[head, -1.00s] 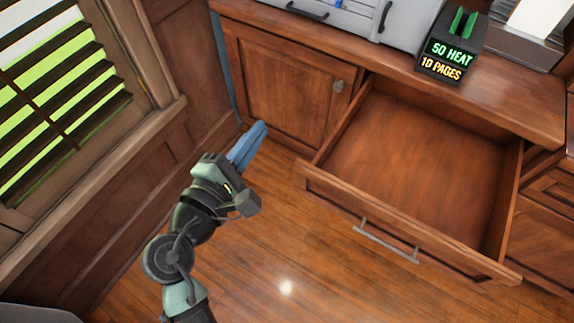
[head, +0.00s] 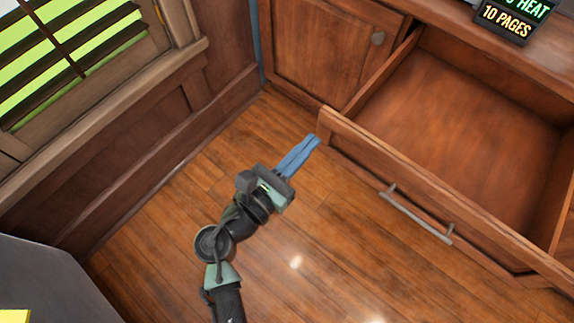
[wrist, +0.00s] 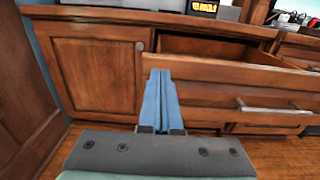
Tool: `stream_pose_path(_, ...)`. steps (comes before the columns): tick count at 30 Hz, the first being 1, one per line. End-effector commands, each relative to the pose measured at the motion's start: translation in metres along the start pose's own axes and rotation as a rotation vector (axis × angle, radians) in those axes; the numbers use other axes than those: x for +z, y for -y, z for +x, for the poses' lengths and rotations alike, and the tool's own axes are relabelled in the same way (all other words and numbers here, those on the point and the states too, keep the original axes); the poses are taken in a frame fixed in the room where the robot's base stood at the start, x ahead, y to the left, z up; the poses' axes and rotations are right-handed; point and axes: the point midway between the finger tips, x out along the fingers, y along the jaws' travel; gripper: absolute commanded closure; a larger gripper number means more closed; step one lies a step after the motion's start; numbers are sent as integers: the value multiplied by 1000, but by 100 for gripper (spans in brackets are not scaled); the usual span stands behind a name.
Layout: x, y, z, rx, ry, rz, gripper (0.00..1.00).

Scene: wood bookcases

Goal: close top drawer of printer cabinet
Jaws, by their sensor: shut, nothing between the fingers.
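The printer cabinet (head: 330,52) is brown wood, with its top drawer (head: 440,190) pulled far out and empty in the head view. The drawer has a metal bar handle (head: 415,215) on its front, which also shows in the wrist view (wrist: 268,107). My gripper (head: 314,140) has blue fingers, closed together with nothing between them. In the head view it is just left of the drawer front's left end. In the wrist view the fingertips (wrist: 160,72) overlap the left end of the drawer front; whether they touch cannot be told.
A cabinet door (head: 325,50) with a round knob is shut left of the drawer. A black sign (head: 510,18) sits on the cabinet top. A wood wall with a shuttered window (head: 80,50) stands at the left. The wooden floor before the drawer is clear.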

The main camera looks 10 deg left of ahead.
Motion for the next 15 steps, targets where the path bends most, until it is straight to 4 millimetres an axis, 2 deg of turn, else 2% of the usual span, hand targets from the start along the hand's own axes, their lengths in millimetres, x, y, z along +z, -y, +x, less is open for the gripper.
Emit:
stream_pose_path(1, -1, 1, 11, -4, 3, 2, 100)
stream_pose_path(6, -1, 0, 34, -3, 1, 0, 100)
stream_pose_path(15, 0, 0, 47, 0, 0, 1, 100)
